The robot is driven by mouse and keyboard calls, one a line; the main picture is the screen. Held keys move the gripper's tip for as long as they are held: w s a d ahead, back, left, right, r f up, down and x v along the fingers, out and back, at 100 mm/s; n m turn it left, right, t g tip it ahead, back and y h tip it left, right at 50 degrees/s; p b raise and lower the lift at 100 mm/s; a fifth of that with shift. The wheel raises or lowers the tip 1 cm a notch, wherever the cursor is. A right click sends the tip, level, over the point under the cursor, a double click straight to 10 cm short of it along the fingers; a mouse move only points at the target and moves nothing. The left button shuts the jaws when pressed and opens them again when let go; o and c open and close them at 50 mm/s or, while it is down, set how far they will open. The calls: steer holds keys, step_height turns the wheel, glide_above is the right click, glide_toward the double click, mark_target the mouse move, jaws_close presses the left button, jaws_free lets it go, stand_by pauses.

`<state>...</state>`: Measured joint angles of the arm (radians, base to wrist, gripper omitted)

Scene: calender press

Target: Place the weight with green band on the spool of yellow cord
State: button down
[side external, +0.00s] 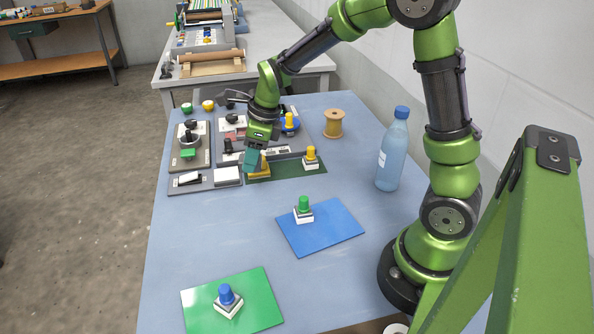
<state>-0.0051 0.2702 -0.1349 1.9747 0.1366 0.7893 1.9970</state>
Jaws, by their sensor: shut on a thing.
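The spool of yellow cord (333,123) stands upright at the right of the table's back part, with nothing on top. My gripper (255,163) is low over the left end of a dark green mat, left of and in front of the spool. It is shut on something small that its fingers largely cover. A yellow piece (264,169) shows right at the fingertips; I cannot tell whether it is the weight or whether it touches the mat. No green band can be made out on it.
A yellow-knobbed piece (311,157) stands beside my gripper. A blue bottle (392,150) stands at right. Grey panels (201,182) with knobs lie at left. A blue mat (335,228) and green mat (258,290) hold knobbed pieces in front. Table between the spool and bottle is clear.

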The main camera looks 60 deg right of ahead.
steer(key=s+d+r+m+h, duration=0.1)
steer(key=s+d+m, duration=0.3)
steer(key=d, duration=0.5)
steer(key=s+d+r+m+h, duration=0.1)
steer(key=s+d+m, duration=0.3)
steer(key=d, duration=0.6)
steer(key=s+d+m+h, duration=0.1)
steer(key=s+d+m, duration=0.3)
steer(key=d, duration=0.5)
glide_above(333, 112)
steer(key=s, duration=0.1)
steer(key=shift+s+a+f+n, duration=0.15)
steer(key=shift+a+f+n, duration=0.25)
steer(key=shift+f, duration=1.85)
steer(key=shift+f, duration=0.1)
steer(key=c, duration=0.6)
jaws_free()
steer(key=shift+f, duration=0.15)
steer(key=shift+c, duration=0.2)
